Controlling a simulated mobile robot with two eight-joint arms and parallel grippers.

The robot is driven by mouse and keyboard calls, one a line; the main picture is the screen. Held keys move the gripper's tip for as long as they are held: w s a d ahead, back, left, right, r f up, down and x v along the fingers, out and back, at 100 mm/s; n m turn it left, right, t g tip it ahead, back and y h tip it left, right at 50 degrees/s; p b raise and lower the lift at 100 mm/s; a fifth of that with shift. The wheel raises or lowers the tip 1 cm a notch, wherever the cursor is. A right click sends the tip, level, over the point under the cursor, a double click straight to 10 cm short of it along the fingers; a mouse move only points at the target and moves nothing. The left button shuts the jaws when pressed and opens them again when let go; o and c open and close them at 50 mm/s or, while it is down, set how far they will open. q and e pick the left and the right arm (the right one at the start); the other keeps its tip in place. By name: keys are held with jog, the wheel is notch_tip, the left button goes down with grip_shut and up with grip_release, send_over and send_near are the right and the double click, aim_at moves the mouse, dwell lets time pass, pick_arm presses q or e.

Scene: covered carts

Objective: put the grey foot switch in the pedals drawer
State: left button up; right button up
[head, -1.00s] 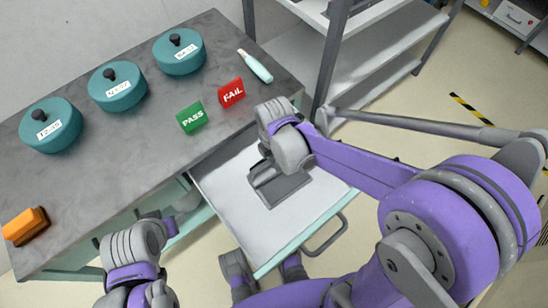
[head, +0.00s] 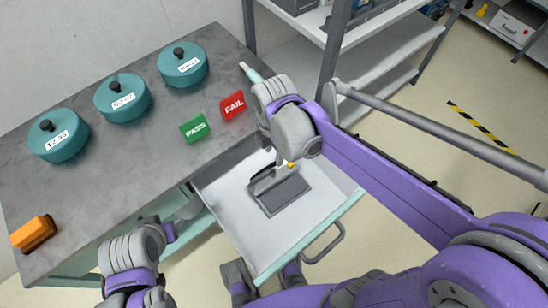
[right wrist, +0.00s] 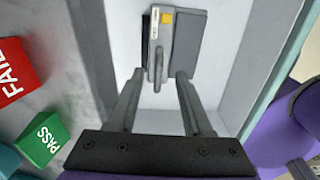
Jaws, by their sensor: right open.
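The grey foot switch (head: 285,196) lies flat on the white floor of the open drawer (head: 238,208), below the bench top. In the right wrist view the foot switch (right wrist: 190,42) shows a dark flat plate, a lighter narrow part with a yellow patch, and a loop toward the gripper. My right gripper (right wrist: 160,74) is open, its two fingers apart at the loop end of the switch, with nothing clearly held. In the head view, the right gripper is mostly hidden behind its own wrist. My left arm shows at lower left, but its gripper cannot be made out. No drawer label is readable.
Several teal lidded pots (head: 122,98), a green PASS block (head: 194,128), a red FAIL block (head: 232,105) and an orange block (head: 33,233) stand on the grey bench. A shelf rack (head: 375,60) stands behind at right. The drawer has free floor around the switch.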

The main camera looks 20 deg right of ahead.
jog(key=s+d+m+t, duration=0.2)
jog(key=s+m, duration=0.3)
jog(key=m, duration=0.5)
jog(key=s+d+f+m+t, duration=0.1)
jog(key=s+d+m+t, duration=0.2)
jog(key=m, duration=0.8)
jog(key=shift+s+d, duration=0.2)
jog(key=shift+s, duration=0.9)
